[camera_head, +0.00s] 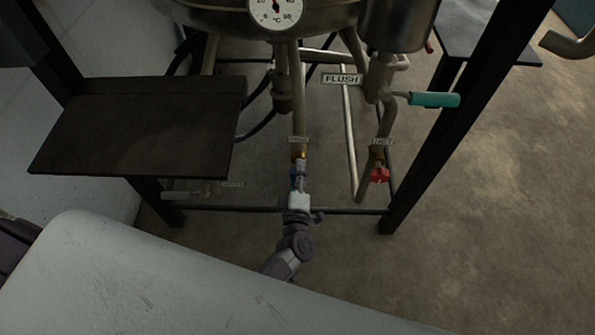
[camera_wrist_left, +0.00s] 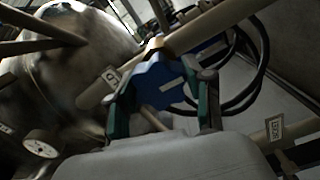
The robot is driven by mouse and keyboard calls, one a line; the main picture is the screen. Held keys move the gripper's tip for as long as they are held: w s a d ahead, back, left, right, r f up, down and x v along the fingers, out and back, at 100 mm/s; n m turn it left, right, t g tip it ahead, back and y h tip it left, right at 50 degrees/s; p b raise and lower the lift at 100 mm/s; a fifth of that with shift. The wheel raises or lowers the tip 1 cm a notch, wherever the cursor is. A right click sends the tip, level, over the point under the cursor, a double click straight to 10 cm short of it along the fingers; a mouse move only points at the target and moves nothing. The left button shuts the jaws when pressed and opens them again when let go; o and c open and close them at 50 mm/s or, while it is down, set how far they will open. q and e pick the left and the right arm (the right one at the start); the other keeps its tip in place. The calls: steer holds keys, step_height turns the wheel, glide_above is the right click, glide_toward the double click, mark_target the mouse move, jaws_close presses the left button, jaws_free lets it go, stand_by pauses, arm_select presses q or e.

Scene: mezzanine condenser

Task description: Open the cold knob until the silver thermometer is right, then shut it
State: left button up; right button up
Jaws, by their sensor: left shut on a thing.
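The blue cold knob (camera_head: 295,180) sits low on a vertical pipe under the vessel, mostly hidden by my gripper in the head view. My left gripper (camera_head: 299,185) reaches it from below. In the left wrist view the blue lobed knob (camera_wrist_left: 160,82) lies between my two teal-padded fingers (camera_wrist_left: 163,108), which are shut on it. A round white thermometer dial (camera_head: 275,12) in °C is at the top of the head view, cut by the edge. Its needle points roughly straight up; the exact value is too small to read. My right gripper is not in view.
A red knob (camera_head: 379,175) hangs on the pipe to the right. A dark shelf (camera_head: 140,130) is at the left, a black frame post (camera_head: 465,110) at the right. Floor is clear at right.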

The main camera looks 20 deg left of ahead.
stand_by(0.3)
arm_select(q)
steer(key=o, duration=1.2)
steer(key=shift+c, duration=0.2)
steer(key=shift+s+d, duration=0.15)
steer(key=shift+s, duration=0.2)
steer(key=v, duration=0.7)
steer(key=shift+w, duration=0.1)
